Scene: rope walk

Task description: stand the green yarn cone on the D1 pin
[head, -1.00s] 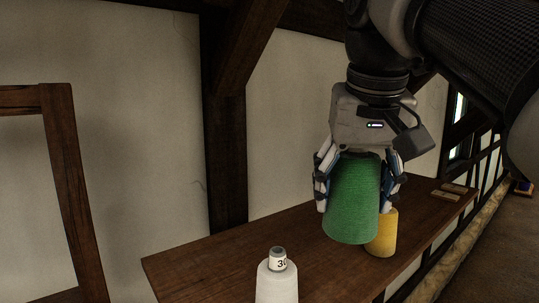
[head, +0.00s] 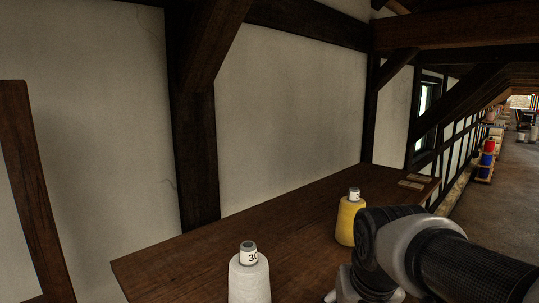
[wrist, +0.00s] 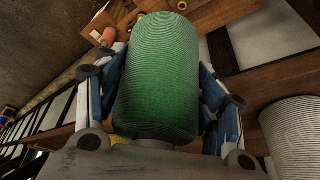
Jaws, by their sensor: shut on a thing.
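The green yarn cone (wrist: 158,80) fills the middle of the wrist view. My gripper (wrist: 160,62) is shut on it, with blue and white fingers on both of its sides. In the head view the cone and my fingers are out of sight; only my arm shows at the lower right. I cannot pick out the D1 pin in either view.
A white yarn cone (head: 249,277) and a yellow one (head: 349,221) stand on the dark wooden table (head: 285,235). Two small plates (head: 412,184) lie at its far end. A rack with red and blue cones (head: 487,158) stands along the aisle. An orange cone (wrist: 109,36) shows in the wrist view.

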